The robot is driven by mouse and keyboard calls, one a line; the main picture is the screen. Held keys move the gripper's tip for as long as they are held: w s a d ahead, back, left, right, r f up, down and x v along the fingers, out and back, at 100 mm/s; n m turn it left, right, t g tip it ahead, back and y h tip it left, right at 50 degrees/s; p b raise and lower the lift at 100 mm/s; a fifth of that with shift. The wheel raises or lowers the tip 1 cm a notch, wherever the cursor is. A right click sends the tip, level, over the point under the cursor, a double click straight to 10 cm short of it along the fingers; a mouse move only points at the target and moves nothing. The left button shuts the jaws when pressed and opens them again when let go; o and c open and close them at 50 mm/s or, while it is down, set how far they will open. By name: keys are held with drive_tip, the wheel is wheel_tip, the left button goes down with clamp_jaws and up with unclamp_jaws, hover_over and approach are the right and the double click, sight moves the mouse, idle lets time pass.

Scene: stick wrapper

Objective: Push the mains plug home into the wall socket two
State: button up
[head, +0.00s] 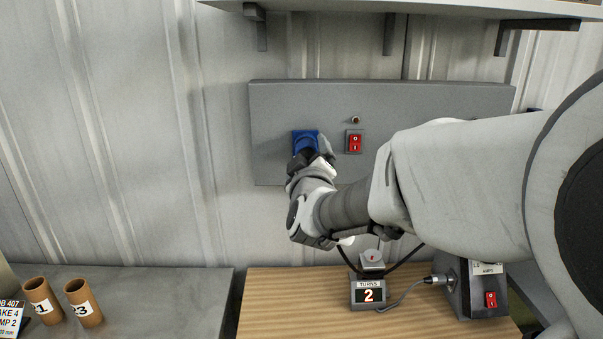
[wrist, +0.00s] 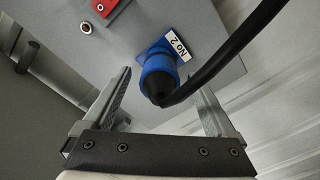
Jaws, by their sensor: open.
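The blue wall socket two (head: 303,141) is on the grey wall panel, left of a red switch. The wrist view shows its blue housing (wrist: 154,50) with a white "NO 2" label. The blue mains plug (wrist: 157,76), with a black rear end and a thick black cable, is at the socket front; how deep it sits cannot be told. My gripper (wrist: 163,86) is open, with one finger on either side of the plug and apart from it. In the head view my gripper (head: 320,160) is in front of the socket and hides the plug.
A red rocker switch (head: 354,141) and a small round button (head: 355,119) are on the panel (head: 430,102). The black cable (wrist: 232,48) runs off to the upper right in the wrist view. A turns counter (head: 368,293) stands on the wooden bench (head: 290,300) below. A shelf (head: 440,8) is above.

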drive_tip(key=s+b, duration=0.2)
drive_tip(key=s, duration=1.3)
drive_tip(key=shift+s, duration=0.35)
drive_tip(key=s+d+f+m+g+p, duration=0.1)
drive_tip(key=s+d+f+m+g, duration=0.3)
drive_tip(key=s+d+f+g, duration=0.1)
drive_tip(key=s+d+f+m+g+p, duration=0.1)
drive_tip(key=s+d+f+m+g, duration=0.4)
drive_tip(key=s, duration=0.5)
drive_tip(key=shift+s+d+f+g, duration=0.2)
drive_tip(key=shift+d+g, duration=0.3)
drive_tip(key=shift+g, duration=0.7)
drive_tip(key=shift+c, duration=0.2)
